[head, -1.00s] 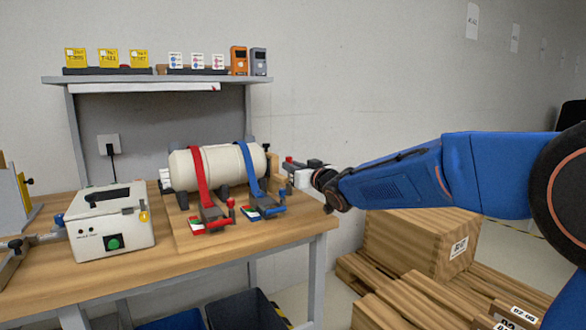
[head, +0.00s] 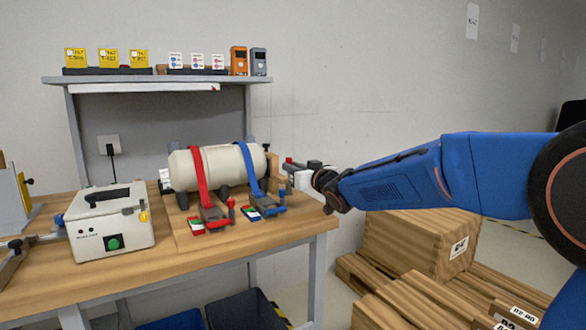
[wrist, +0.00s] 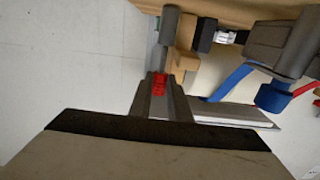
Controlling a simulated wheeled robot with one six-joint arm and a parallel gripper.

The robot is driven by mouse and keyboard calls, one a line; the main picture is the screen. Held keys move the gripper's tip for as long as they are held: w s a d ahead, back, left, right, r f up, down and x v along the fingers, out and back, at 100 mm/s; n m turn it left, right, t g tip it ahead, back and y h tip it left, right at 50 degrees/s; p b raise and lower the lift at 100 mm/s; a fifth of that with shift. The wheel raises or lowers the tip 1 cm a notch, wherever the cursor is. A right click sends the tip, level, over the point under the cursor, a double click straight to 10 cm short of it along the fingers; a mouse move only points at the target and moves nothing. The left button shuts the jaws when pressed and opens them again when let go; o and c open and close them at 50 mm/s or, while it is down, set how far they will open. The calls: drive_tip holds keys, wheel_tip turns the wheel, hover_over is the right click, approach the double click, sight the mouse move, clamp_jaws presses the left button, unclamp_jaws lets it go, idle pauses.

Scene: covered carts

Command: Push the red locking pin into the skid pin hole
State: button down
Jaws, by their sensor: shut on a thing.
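The red locking pin (wrist: 158,82) shows as a small red piece between the fingertips of my gripper (wrist: 159,92) in the wrist view. My gripper (head: 292,167) is shut on it, at the right end of the cream cylinder (head: 222,166) in the head view. In the wrist view the pin lies close to a wooden block (wrist: 182,62) and a grey post (wrist: 171,24). I cannot make out the skid pin hole, nor whether the pin's far end is in it.
Red (head: 200,176) and blue (head: 246,168) straps hold the cylinder on the wooden workbench (head: 120,272). A white box with a green button (head: 112,222) stands at left. A shelf (head: 150,79) is behind. Wooden crates (head: 415,238) stand on the floor under my arm.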

drive_tip(key=shift+f, duration=1)
drive_tip(key=c, duration=1.6)
unclamp_jaws()
drive_tip(key=shift+f, duration=0.1)
drive_tip(key=shift+s+f, duration=0.1)
drive_tip(key=v, duration=1.7)
drive_tip(key=shift+d+r, duration=0.2)
drive_tip(key=shift+d, duration=0.1)
